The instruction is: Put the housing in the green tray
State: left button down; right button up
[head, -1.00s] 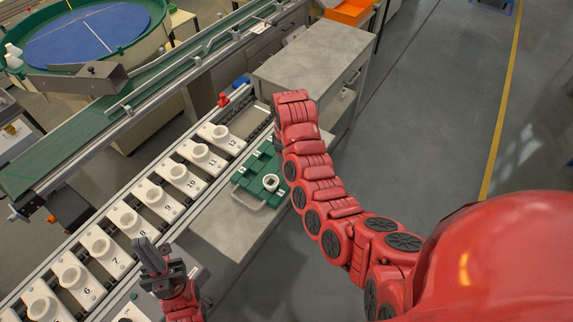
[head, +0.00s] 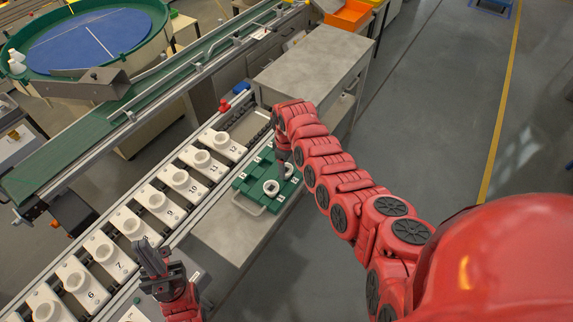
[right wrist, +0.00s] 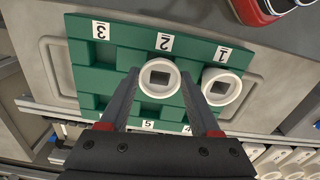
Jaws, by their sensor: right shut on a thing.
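The green tray (head: 247,184) lies on the grey bench beside the fixture row; it fills much of the right wrist view (right wrist: 92,78), with numbered compartments. My right gripper (right wrist: 160,80) is shut on a white ring-shaped housing (right wrist: 160,89) with a square hole, over the tray near label 2. I cannot tell whether this housing touches the tray floor. It shows below my right gripper in the head view (head: 288,170). Another white housing (right wrist: 229,88) sits in the tray by label 1, close beside the held one.
A row of numbered white fixtures (head: 155,200) runs along the rail left of the tray. A grey cabinet (head: 315,65) stands beyond the tray. A green conveyor (head: 70,160) lies further left. Open floor is on the right.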

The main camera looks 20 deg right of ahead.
jog(key=shift+f, duration=0.2)
jog(key=o, duration=1.3)
jog(key=shift+r, duration=0.15)
